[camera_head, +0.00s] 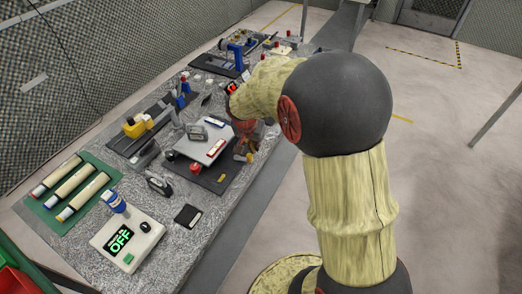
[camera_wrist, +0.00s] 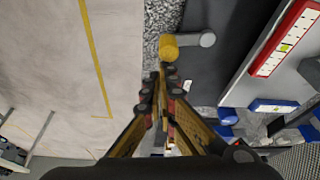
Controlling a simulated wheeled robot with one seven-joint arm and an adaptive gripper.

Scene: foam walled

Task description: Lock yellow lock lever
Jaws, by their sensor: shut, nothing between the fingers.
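The yellow lock lever (camera_wrist: 170,47) shows in the wrist view as a short yellow cylinder joined to a grey rounded part (camera_wrist: 207,39), at the edge of a dark plate. In the head view a small yellow piece (camera_head: 221,178) on the dark plate appears to be the same lever. My gripper (camera_wrist: 164,73) is shut and empty, its fingertips together just below the lever in the wrist view. I cannot tell whether they touch it. In the head view my gripper (camera_head: 244,156) is partly hidden by my arm, close to the plate's right side.
A light board (camera_wrist: 300,95) with a red-framed label (camera_wrist: 285,42) and a blue one stands beside the lever. In the head view a red knob (camera_head: 195,168), a black square (camera_head: 188,216) and a white box reading OFF (camera_head: 146,225) lie nearby. Open floor lies right of the table.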

